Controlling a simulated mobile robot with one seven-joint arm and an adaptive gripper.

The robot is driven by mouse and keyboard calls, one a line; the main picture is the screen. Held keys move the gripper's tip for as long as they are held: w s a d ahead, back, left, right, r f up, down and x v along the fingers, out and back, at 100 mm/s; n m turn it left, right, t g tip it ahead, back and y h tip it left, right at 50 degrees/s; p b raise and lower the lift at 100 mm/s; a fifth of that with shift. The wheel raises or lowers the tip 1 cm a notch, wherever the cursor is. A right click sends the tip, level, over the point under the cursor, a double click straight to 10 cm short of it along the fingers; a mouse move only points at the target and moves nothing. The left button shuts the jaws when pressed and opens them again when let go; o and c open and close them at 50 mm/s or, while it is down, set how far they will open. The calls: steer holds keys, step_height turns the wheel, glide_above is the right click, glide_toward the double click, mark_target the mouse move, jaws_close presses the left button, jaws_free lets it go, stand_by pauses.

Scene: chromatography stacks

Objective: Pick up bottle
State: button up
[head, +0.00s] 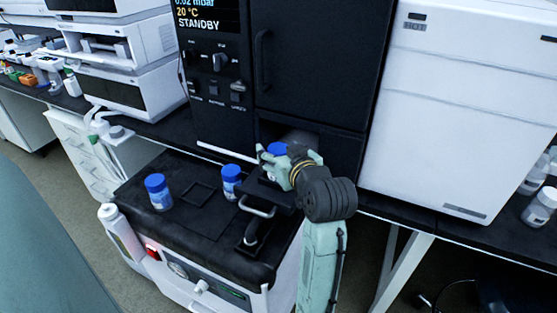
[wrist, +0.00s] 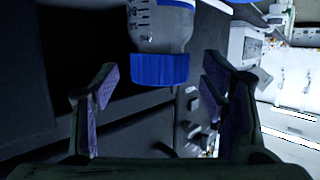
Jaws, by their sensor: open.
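A clear graduated bottle with a blue cap (wrist: 160,69) shows at the top centre of the wrist view, cap toward my gripper. My gripper (wrist: 158,92) is open, one finger to each side of the picture, with the cap just beyond the fingertips and no visible contact. In the head view my gripper (head: 268,157) is by the black cabinet's lower opening, and a blue cap (head: 277,148) shows at its fingers; the gripper hides most of that bottle. Two more blue-capped bottles stand upright on the black cart top, one at the left (head: 158,192) and one nearer my gripper (head: 232,183).
The black cabinet (head: 312,75) rises behind the cart (head: 190,245). A metal handle (head: 258,207) sits near my arm on the cart. A white instrument (head: 460,110) stands to the right.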

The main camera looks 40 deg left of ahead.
steer(key=shift+x, duration=0.8)
steer(key=shift+c, duration=0.2)
steer(key=c, duration=1.2)
steer(key=shift+c, duration=0.4)
steer(key=shift+r, duration=0.2)
